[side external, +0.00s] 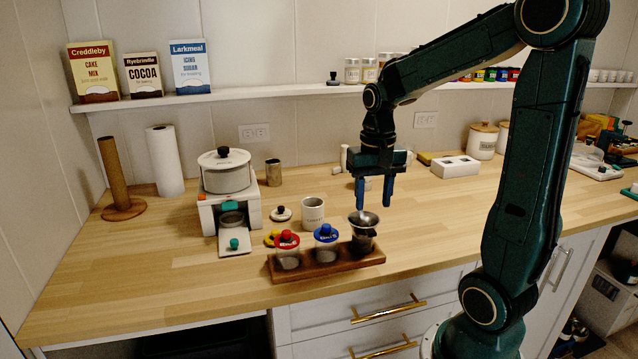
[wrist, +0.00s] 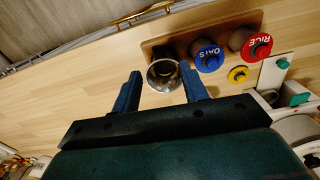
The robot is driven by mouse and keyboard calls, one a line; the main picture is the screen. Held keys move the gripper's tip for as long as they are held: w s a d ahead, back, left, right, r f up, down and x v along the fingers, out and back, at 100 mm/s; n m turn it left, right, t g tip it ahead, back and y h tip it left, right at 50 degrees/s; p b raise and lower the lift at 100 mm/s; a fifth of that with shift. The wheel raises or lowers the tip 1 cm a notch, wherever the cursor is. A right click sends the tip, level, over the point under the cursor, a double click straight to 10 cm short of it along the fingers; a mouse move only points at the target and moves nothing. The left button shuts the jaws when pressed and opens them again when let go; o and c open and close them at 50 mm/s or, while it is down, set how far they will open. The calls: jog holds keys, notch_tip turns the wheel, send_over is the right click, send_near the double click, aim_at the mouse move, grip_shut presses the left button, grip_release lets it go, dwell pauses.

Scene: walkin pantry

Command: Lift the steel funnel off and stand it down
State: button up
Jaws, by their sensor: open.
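The steel funnel (side external: 363,218) sits in the mouth of a dark jar (side external: 362,241) at the right end of a wooden rack (side external: 320,274). In the wrist view the funnel (wrist: 163,74) is a shiny ring between the two fingers. My gripper (side external: 375,206) is open, pointing down, just above the funnel. In the wrist view my gripper (wrist: 163,85) has its fingers spread to either side of the funnel, holding nothing. Whether the fingers touch it I cannot tell. The funnel's spout is hidden inside the jar.
A blue-lidded oats jar (side external: 326,249) and a red-lidded rice jar (side external: 287,250) stand in the rack. The counter right of the rack is clear.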

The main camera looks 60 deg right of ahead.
aim_at(371, 230)
jog(key=shift+f, duration=1.95)
jog(key=shift+d+f, duration=0.1)
jog(key=shift+f, duration=2.5)
grip_shut()
jog(key=shift+r, duration=0.15)
notch_tip(371, 230, up, 20)
jog(key=shift+r, duration=0.15)
